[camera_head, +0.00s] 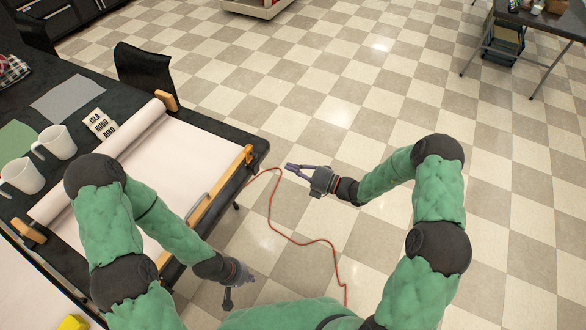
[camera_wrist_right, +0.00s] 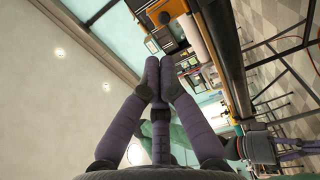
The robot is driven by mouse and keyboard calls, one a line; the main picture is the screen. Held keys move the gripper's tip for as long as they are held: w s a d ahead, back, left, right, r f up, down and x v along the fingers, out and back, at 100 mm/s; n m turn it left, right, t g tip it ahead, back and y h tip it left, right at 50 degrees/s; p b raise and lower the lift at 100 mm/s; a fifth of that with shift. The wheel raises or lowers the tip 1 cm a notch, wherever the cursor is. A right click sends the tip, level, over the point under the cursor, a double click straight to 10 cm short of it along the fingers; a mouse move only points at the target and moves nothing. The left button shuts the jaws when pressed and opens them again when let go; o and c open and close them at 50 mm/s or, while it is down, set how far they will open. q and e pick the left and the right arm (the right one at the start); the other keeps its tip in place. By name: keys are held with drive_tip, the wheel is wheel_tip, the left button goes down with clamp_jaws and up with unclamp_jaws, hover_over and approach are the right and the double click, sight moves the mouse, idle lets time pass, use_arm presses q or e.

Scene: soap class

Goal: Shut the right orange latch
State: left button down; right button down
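An orange latch (camera_head: 248,154) sits at the right end of the wooden bar (camera_head: 212,203) along the table's near edge. I cannot tell from its small size whether it is open or shut. My right gripper (camera_head: 288,167) is over the floor, to the right of the latch and apart from it. Its fingertips (camera_wrist_right: 160,82) come together in the right wrist view with nothing seen between them. My left gripper (camera_head: 229,297) hangs low beside the table's near edge, below the bar and well away from the latch. The bar's left end is hidden behind my left arm.
A white paper roll (camera_head: 142,129) lies across the black table (camera_head: 85,78), between wooden end blocks. Two white mugs (camera_head: 57,143), a lettered card (camera_head: 100,124) and grey and green sheets lie further left.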

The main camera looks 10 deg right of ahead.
sight(256, 155)
drive_tip(key=b+x, duration=0.3)
drive_tip(key=x, duration=0.7)
drive_tip(key=shift+w+a+b, duration=0.2)
drive_tip(key=shift+a+b, duration=0.1)
drive_tip(key=shift+a, duration=0.05)
